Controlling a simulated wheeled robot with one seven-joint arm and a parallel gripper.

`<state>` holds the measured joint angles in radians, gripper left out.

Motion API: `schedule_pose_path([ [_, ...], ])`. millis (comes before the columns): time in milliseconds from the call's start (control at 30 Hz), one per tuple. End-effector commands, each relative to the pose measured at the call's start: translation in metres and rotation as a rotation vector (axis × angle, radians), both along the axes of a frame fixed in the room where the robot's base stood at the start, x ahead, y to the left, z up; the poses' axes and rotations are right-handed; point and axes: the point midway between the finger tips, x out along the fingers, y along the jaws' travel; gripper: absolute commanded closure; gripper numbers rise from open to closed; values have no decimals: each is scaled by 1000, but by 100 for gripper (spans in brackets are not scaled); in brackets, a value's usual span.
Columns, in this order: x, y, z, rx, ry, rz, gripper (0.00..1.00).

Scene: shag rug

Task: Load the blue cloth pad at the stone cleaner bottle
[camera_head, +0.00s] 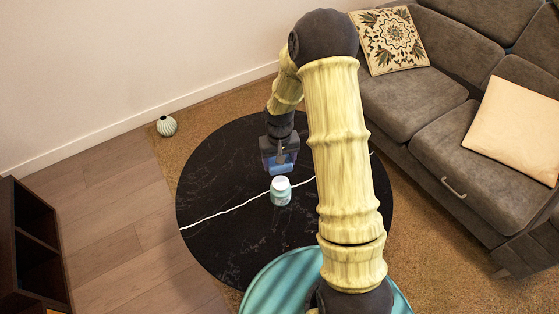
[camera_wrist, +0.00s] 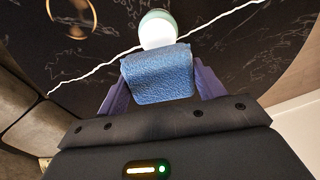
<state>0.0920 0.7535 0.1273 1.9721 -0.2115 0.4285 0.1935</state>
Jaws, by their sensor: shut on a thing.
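My gripper (camera_head: 282,164) is shut on the blue cloth pad (camera_wrist: 158,75) and holds it over the black round table. In the wrist view the pad sits between the two purple fingers (camera_wrist: 158,92). In the head view the pad (camera_head: 283,168) shows as a small blue patch under the gripper. The stone cleaner bottle (camera_head: 281,191), pale with a white cap, stands upright on the table just in front of the gripper. In the wrist view the bottle's white top (camera_wrist: 157,31) shows just beyond the pad, which hides part of it. I cannot tell whether they touch.
The black table (camera_head: 225,240) has a white vein and is mostly clear around the bottle. A teal round surface (camera_head: 270,290) lies at the near edge. A grey sofa (camera_head: 430,130) stands right, a dark shelf (camera_head: 30,250) left, and a small vase (camera_head: 166,126) by the wall.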

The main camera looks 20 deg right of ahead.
Motion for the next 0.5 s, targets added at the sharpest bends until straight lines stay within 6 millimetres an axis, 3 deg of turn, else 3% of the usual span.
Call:
schedule_pose_path([
  [500,-14,-3,21,-10,5,151,50],
])
